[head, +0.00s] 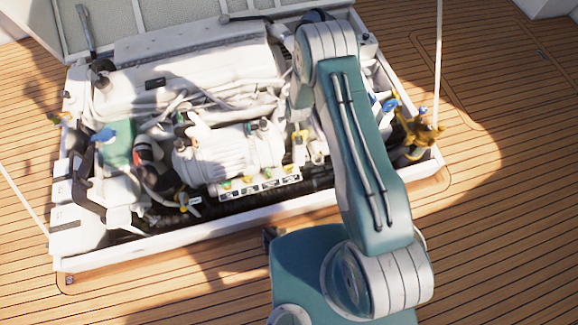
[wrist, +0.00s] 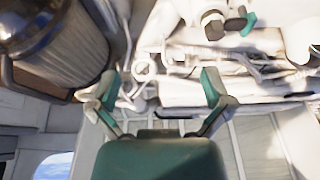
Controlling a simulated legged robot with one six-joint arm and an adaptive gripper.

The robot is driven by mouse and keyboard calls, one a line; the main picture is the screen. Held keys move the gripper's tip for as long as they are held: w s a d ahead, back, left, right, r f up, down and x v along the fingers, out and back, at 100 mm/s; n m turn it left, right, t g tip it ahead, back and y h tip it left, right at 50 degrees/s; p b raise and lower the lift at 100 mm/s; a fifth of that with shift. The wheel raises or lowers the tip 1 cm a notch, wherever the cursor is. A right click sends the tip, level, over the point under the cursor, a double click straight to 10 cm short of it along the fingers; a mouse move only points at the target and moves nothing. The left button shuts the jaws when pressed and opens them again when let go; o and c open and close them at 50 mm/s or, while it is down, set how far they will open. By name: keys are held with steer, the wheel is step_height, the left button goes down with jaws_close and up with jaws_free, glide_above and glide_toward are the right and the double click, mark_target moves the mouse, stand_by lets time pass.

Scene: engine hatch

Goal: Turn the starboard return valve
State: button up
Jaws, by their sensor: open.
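Several small valve handles show in the engine bay in the head view: a blue handle (head: 105,135) at the left, a blue handle (head: 388,105) at the right beside my arm, and a yellow handle (head: 183,200) low at the front left. I cannot tell which one is the starboard return valve; the labels are too small to read. My gripper (wrist: 160,82) is open and empty in the wrist view, its two fingers wide apart. A fitting with a green part (wrist: 240,21) lies beyond the right finger. In the head view my arm hides the gripper.
The white engine (head: 190,75) fills the hatch, with hoses and a raised white frame (head: 170,243) around it. A brass fitting (head: 415,130) stands at the right corner. A large ribbed cylinder (wrist: 60,50) is close at the wrist view's upper left. Wooden deck (head: 500,200) surrounds the hatch.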

glide_toward(289, 166)
steer(key=shift+n, duration=0.3)
steer(key=shift+x, duration=5.25)
steer(key=shift+s+a, duration=0.1)
steer(key=c, duration=1.1)
